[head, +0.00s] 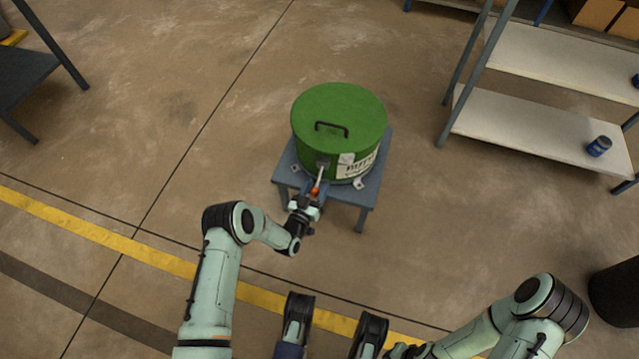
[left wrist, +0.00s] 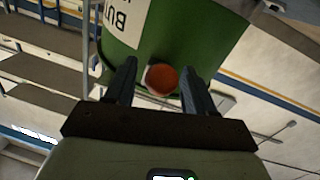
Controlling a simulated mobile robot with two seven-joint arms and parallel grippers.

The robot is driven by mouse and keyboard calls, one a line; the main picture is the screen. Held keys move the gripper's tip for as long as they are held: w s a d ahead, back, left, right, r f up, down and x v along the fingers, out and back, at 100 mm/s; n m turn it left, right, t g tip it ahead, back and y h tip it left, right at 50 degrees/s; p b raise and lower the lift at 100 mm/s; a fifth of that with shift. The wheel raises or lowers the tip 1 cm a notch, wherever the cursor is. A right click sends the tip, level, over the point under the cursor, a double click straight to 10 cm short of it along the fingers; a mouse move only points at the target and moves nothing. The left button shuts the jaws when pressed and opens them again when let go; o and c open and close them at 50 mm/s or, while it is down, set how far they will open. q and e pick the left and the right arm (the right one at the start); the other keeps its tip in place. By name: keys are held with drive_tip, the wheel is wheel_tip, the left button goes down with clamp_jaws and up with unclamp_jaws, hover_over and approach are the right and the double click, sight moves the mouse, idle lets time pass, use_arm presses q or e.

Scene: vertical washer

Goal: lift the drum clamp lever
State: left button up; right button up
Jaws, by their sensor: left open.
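The green drum (head: 340,115) stands on a small grey-blue table, with a black handle on its lid. The clamp lever (head: 320,174) is a pale rod on the drum's near side, with an orange knob (head: 315,190) at its near, lower end. My left gripper (head: 311,198) is open at the knob. In the left wrist view the knob (left wrist: 161,80) sits between the two open fingers (left wrist: 160,68); I cannot tell whether either finger touches it. The drum wall (left wrist: 185,35) fills the space behind. My right arm is low at the right; its gripper (head: 405,351) is barely visible at the bottom edge.
The small table (head: 290,172) stands on open concrete floor. A shelf unit (head: 530,130) with a blue can (head: 599,146) is at the right. A dark bench (head: 25,75) is at the upper left. A black bin (head: 615,292) is at the lower right.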

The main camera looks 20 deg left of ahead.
use_arm(q)
drive_tip(key=shift+w+d+b, duration=0.2)
drive_tip(key=shift+w+b, duration=0.1)
drive_tip(key=shift+w, duration=0.95)
use_arm(e)
drive_tip(key=shift+s+d+f+g, duration=0.1)
drive_tip(key=shift+s+f+g, duration=0.1)
drive_tip(key=shift+s, duration=0.3)
drive_tip(key=shift+s+f+g, duration=0.1)
drive_tip(key=shift+s+f, duration=0.05)
drive_tip(key=shift+s, duration=0.3)
